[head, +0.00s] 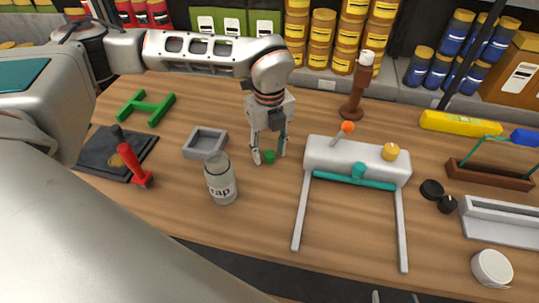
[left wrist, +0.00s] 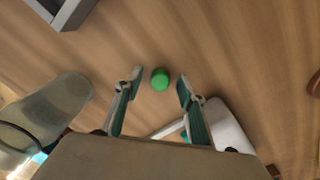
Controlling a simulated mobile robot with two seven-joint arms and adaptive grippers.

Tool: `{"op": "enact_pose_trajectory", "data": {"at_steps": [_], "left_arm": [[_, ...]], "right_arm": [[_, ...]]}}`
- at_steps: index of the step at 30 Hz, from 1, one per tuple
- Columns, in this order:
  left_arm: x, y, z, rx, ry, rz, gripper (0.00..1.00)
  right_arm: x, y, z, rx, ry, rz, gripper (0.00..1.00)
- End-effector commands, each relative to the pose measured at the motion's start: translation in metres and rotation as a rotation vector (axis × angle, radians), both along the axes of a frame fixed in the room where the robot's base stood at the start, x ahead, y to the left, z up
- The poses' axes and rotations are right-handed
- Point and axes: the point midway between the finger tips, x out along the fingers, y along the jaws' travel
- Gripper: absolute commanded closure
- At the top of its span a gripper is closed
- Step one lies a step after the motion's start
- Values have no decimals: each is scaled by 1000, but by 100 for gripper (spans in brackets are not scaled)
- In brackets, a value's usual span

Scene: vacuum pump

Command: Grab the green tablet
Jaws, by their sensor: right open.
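The green tablet (head: 269,158) is a small round piece on the wooden table, left of the white pump frame. My left gripper (head: 268,152) points down over it and is open, with one finger on each side of the tablet. In the left wrist view the tablet (left wrist: 160,79) shows between the two spread fingertips (left wrist: 159,83), with a gap on both sides. Only the fingertips of my right gripper (head: 395,297) show at the bottom edge of the head view, open and away from the tablet.
A glass jar (head: 221,182) and a grey tray (head: 205,143) stand just left of my left gripper. The white pump frame (head: 355,158) with a teal bar stands to its right. A brown pepper mill (head: 357,85) stands behind. The table in front of the tablet is clear.

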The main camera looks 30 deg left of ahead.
Motion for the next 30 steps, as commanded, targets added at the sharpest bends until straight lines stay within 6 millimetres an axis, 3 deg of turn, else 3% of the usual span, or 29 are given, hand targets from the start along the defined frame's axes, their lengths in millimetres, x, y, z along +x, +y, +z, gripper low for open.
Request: {"op": "enact_pose_trajectory", "data": {"at_steps": [1,5,20,26,30], "left_arm": [[0,0,0,0,0,0,60],[0,0,0,0,0,0,94],[1,0,6,0,-2,0,95],[1,0,29,-1,-3,0,95],[1,0,55,-1,-5,0,95]], "right_arm": [[0,0,0,0,-1,0,39],[0,0,0,0,-1,0,39],[-1,0,-2,0,2,-1,39],[-1,0,-6,0,4,0,39],[-1,0,-9,1,4,-1,39]]}}
